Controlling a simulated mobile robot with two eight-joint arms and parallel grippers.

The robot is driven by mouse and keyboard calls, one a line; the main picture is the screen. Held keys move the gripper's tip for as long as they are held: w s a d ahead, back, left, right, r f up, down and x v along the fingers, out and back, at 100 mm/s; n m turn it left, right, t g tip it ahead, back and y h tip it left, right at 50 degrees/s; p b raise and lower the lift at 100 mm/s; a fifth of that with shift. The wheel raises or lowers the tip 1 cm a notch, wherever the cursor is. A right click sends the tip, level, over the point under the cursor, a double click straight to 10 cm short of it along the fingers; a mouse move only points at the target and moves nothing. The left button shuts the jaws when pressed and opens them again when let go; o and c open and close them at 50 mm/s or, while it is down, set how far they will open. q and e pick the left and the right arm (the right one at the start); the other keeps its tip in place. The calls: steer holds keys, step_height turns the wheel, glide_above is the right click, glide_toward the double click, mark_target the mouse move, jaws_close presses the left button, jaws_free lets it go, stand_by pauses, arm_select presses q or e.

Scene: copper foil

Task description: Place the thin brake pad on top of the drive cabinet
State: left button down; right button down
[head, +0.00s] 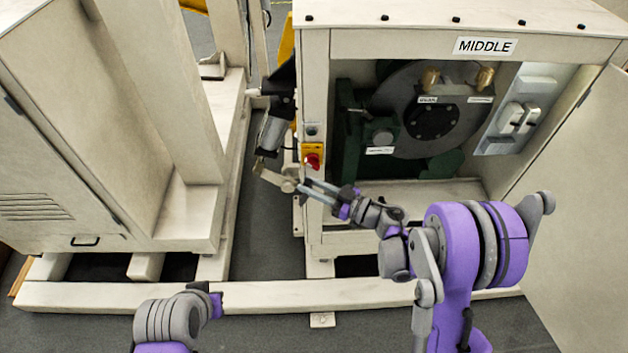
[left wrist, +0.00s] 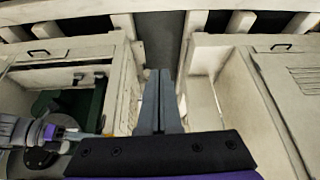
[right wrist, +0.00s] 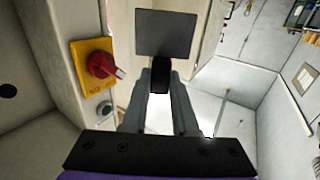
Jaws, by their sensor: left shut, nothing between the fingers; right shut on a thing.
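The open cabinet labelled MIDDLE (head: 430,40), which appears to be the drive cabinet, has a flat pale top with small dark studs. Inside it are a large grey disc (head: 400,88) and green brake parts. My right gripper (head: 300,186) is outside the cabinet's left front corner, below its top. It is shut on a thin flat pad (head: 271,177), which looks like the brake pad. In the right wrist view the pad (right wrist: 166,33) is a dark grey rectangle with a dark tab between the fingers (right wrist: 160,80). My left gripper is shut and empty in the left wrist view (left wrist: 156,75).
A red knob on a yellow plate (head: 313,158) is on the cabinet's left front post, near the right gripper. The cabinet door (head: 575,190) stands open at right. Another pale cabinet (head: 75,130) stands at left, with a gap of dark floor between.

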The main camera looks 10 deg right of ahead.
arm_select(q)
steer(key=c, duration=1.4)
jaws_free()
steer(key=shift+o, duration=1)
steer(key=shift+w+r, duration=0.15)
steer(key=o, duration=1)
steer(key=w+d+r+m, duration=0.1)
steer(key=w+m, duration=0.1)
steer(key=w+d+r+m, duration=0.1)
steer(key=w+r, duration=0.1)
steer(key=w+d+r+m+g, duration=0.1)
steer(key=w+r+m, duration=0.1)
steer(key=w, duration=0.1)
steer(key=shift+r+m, duration=0.15)
steer(key=shift+m, duration=0.15)
steer(key=shift+o, duration=1)
steer(key=w+d+r+m+g, duration=0.1)
steer(key=w+d+r+m, duration=0.2)
steer(key=w, duration=0.4)
steer(key=d+m, duration=0.1)
steer(key=m, duration=0.1)
steer(key=shift+m+h, duration=0.3)
steer(key=m+g, duration=0.3)
steer(key=m, duration=1)
glide_above(307, 181)
steer(key=shift+a+r, duration=0.15)
steer(key=shift+m, duration=0.3)
step_height(307, 181, down, 12)
